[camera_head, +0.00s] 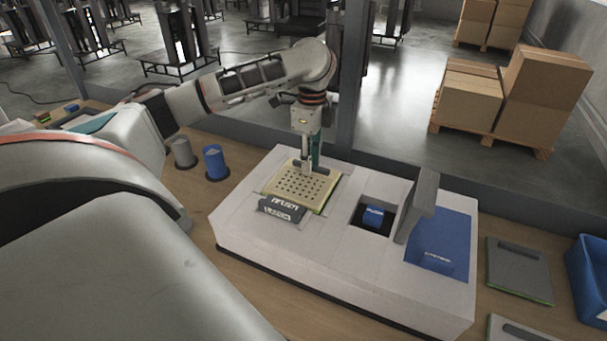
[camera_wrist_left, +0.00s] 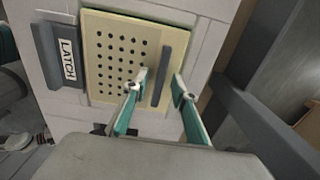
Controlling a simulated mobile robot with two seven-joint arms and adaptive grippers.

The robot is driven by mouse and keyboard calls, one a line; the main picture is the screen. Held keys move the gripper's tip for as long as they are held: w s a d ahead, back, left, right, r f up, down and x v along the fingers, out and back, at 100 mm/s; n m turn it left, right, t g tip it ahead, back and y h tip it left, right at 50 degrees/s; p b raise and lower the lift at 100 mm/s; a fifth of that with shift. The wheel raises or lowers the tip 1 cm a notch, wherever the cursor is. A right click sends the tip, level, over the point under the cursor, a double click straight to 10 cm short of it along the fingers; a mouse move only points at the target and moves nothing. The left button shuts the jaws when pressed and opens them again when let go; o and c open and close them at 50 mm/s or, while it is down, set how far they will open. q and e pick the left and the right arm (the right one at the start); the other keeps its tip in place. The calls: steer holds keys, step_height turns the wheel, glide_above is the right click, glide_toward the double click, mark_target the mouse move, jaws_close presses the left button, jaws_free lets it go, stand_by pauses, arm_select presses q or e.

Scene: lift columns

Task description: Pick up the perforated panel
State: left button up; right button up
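The perforated panel (camera_head: 296,186) is a pale yellow plate with rows of dark holes, seated in the white fixture (camera_head: 335,232). It also shows in the left wrist view (camera_wrist_left: 121,58), with a dark bar handle (camera_wrist_left: 168,75) along one edge. A grey block labelled LATCH (camera_head: 281,208) sits at the panel's near edge. My left gripper (camera_head: 311,170) is over the panel's far side, pointing down. In the left wrist view its two teal and white fingers (camera_wrist_left: 160,86) are apart, one to each side of the handle's near end. Contact with the handle cannot be told. My right gripper is not visible.
The fixture also has a recess with a blue block (camera_head: 373,216) and a blue area (camera_head: 441,244) beside an upright grey plate (camera_head: 416,205). Grey and blue cylinders (camera_head: 215,163) stand left. Dark flat plates (camera_head: 518,270) and a blue bin (camera_head: 590,275) are right.

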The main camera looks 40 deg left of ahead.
arm_select(q)
jaws_close()
steer(key=shift+r, duration=0.1)
